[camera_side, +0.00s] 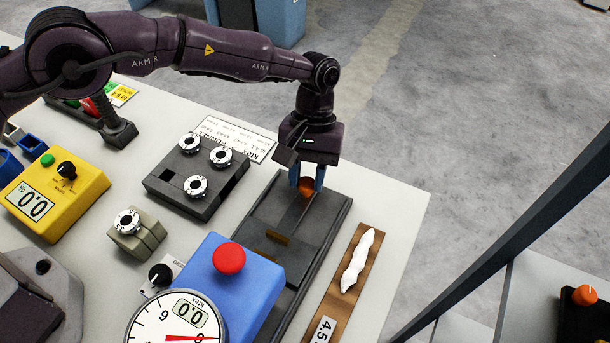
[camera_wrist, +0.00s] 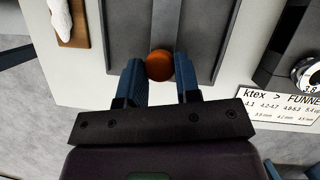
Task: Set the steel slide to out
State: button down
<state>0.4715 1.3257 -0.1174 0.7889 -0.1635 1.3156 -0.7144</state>
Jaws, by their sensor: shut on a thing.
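The steel slide is a narrow grey bar (camera_side: 297,210) with an orange knob (camera_side: 306,186) at its far end. It lies along a dark grey bed (camera_side: 329,222) on the table. In the wrist view the bar (camera_wrist: 165,25) runs up the picture from the orange knob (camera_wrist: 159,65). My gripper (camera_side: 307,183) points down at the far end of the bed, with its blue fingers shut on the knob. In the wrist view the fingers (camera_wrist: 160,78) stand on either side of the knob. The fingers partly hide the knob in the side view.
A blue box with a red button (camera_side: 230,258) and a dial gauge (camera_side: 172,325) stand near the bed's front. A brown board with a white sliver (camera_side: 357,262) lies to the right. A dark block with several white-topped pieces (camera_side: 212,198) lies left. Bare tabletop (camera_side: 398,215) shows at right.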

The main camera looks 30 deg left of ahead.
jog(key=c, duration=0.8)
grip_release()
jog(key=shift+v, duration=6)
jog(key=shift+d, duration=0.1)
